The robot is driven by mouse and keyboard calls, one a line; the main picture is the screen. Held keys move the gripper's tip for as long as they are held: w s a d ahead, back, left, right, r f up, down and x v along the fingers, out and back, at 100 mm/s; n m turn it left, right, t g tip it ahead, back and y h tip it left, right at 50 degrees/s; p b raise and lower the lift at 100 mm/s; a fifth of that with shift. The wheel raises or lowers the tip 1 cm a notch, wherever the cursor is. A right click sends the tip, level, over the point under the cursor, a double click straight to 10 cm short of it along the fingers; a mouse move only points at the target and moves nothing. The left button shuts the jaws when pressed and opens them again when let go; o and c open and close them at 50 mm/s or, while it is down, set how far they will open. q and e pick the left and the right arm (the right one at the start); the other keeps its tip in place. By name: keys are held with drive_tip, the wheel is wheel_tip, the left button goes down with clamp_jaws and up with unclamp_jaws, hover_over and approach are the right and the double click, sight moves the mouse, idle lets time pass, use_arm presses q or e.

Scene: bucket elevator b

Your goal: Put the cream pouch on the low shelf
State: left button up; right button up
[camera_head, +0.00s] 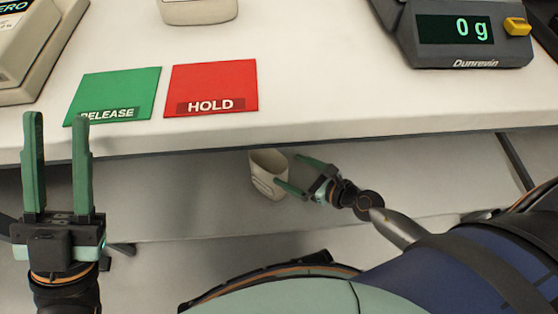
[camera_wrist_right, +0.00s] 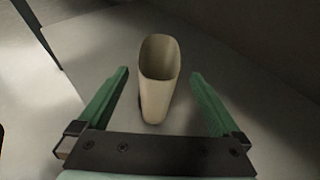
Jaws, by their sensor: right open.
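The cream pouch (camera_head: 266,178) stands upright on the low shelf (camera_head: 180,218) under the table's front edge, its open mouth facing up. In the right wrist view the pouch (camera_wrist_right: 156,98) stands ahead between the lines of the two green fingers, with a gap on each side. My right gripper (camera_head: 290,172) is open and empty beside the pouch, its fingers pointing at it; I cannot tell whether one finger touches it. My left gripper (camera_head: 57,115) is open and empty, fingers up, in front of the table at the left.
On the table (camera_head: 350,90) lie a green RELEASE card (camera_head: 115,92) and a red HOLD card (camera_head: 211,85). A scale (camera_head: 465,35) reading 0 g stands at the right, another device (camera_head: 35,45) at the left. The table edge overhangs the low shelf. The shelf left of the pouch is clear.

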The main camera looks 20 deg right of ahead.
drive_tip(key=shift+v, duration=1.35)
